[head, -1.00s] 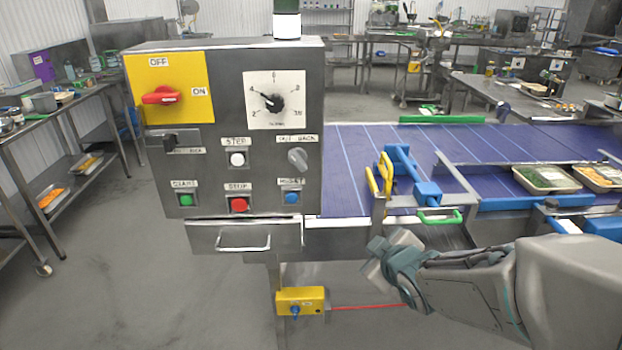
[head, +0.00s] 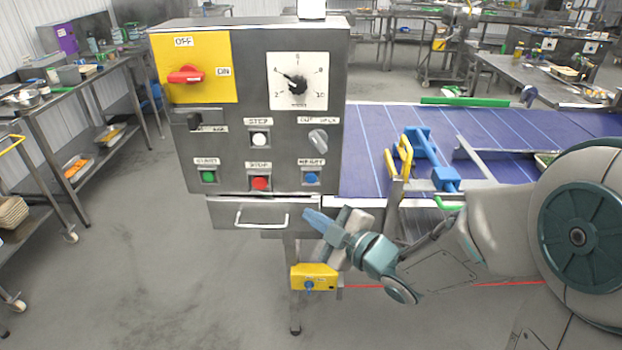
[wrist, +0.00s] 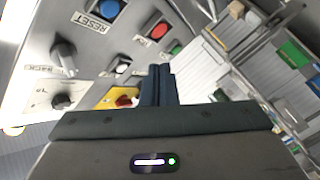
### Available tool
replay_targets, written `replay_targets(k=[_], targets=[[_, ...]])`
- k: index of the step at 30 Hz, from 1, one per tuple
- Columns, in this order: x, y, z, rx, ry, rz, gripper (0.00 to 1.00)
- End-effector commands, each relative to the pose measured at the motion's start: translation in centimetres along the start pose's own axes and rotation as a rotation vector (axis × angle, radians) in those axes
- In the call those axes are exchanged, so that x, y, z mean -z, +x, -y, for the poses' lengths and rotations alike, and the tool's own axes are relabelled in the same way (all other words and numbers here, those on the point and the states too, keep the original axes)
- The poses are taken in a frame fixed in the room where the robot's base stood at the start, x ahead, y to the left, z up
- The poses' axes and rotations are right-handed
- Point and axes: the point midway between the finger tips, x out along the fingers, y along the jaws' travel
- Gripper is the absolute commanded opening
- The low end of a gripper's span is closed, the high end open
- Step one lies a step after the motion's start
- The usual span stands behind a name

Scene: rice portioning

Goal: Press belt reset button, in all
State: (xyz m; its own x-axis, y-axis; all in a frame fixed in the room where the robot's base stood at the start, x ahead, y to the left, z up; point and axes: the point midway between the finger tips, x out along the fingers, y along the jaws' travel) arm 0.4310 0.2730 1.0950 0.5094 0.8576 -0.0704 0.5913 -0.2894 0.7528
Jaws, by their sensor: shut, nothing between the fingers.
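The blue reset button (head: 311,178) sits at the lower right of the grey control panel (head: 225,140), under a RESET label. It also shows in the wrist view (wrist: 109,9), at the top left. My gripper (head: 308,214) is shut and empty. In the head view its blue tips are just below the panel's lower right part, near the drawer, and appear apart from the button. In the wrist view the closed fingers (wrist: 157,72) point up the picture, to the right of and below the button.
A red stop button (head: 260,183), a green start button (head: 208,177) and a white step button (head: 259,139) are close by. A drawer with a handle (head: 262,220) is under the panel. A yellow box (head: 314,277) hangs below. The blue belt (head: 370,150) runs right.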

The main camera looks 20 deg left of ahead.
Motion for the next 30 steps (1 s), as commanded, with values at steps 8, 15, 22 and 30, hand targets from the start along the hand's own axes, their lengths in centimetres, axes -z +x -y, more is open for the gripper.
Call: replay_targets(k=[8, 15, 22, 30], targets=[[-1.2, 1.8, -1.6, 0.0, 0.003, 0.002, 0.0], [-3.0, 4.2, -3.3, 0.0, 0.002, 0.002, 0.0], [-4.2, 5.7, -4.1, -0.002, 0.0, 0.001, 0.0], [-4.5, 6.0, -4.5, 0.0, 0.0, 0.001, 0.0]])
